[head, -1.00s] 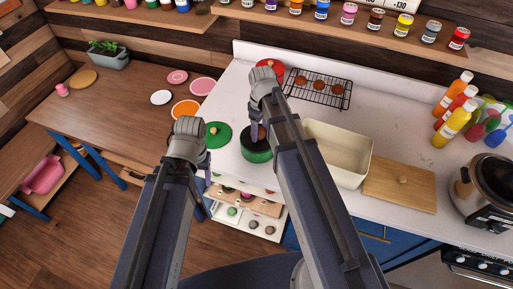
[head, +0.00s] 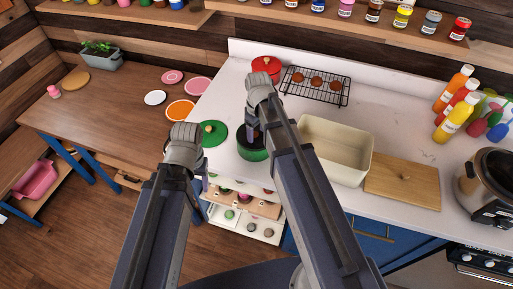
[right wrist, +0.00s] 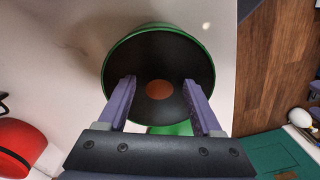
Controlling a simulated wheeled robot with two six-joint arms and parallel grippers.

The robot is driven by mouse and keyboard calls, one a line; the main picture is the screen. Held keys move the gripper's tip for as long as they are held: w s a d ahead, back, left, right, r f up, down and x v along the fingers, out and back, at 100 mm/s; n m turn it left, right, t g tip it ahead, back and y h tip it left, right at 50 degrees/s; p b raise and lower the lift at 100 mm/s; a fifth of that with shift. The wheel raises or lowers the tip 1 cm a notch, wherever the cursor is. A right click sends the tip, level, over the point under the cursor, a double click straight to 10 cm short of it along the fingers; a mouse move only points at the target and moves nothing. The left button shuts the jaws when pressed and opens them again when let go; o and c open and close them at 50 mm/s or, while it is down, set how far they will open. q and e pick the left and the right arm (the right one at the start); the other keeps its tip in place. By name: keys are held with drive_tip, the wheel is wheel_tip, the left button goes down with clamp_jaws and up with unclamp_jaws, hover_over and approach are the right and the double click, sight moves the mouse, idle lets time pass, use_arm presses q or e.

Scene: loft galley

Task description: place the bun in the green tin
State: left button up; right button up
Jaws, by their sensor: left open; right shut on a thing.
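The green tin (head: 252,153) stands open on the pale counter, left of the cream bin; its dark inside fills the middle of the right wrist view (right wrist: 135,55). The bun (right wrist: 160,90) shows as a small brown disc between my right fingers, over the dark inside of the tin. My right gripper (right wrist: 160,88) points down into the tin's mouth, shut on the bun; whether the bun touches the bottom I cannot tell. In the head view my right arm partly hides it. My left gripper (head: 203,170) is open and empty, in front of the counter's left edge.
A green lid (head: 213,134) lies left of the tin. A red pot (head: 267,65) and a cooling rack (head: 312,98) with several brown rounds stand behind. The cream bin (head: 366,163) and a wooden board (head: 425,197) are to the right.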

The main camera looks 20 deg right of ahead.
sight(257, 142)
drive_tip(key=shift+f+b, duration=1.9)
drive_tip(key=shift+f, duration=0.15)
drive_tip(key=shift+r, duration=0.15)
drive_tip(key=o, duration=1.4)
drive_tip(key=shift+c, duration=0.2)
wheel_tip(257, 142, up, 12)
drive_tip(key=p, duration=1.2)
drive_tip(key=shift+d, duration=0.15)
drive_tip(key=s+a+m+h, duration=0.1)
drive_tip(key=s+a+m, duration=0.2)
drive_tip(key=s+a, duration=0.8)
drive_tip(key=s, duration=0.2)
drive_tip(key=shift+s+h, duration=0.3)
drive_tip(key=shift+s, duration=0.05)
drive_tip(key=shift+a, duration=0.1)
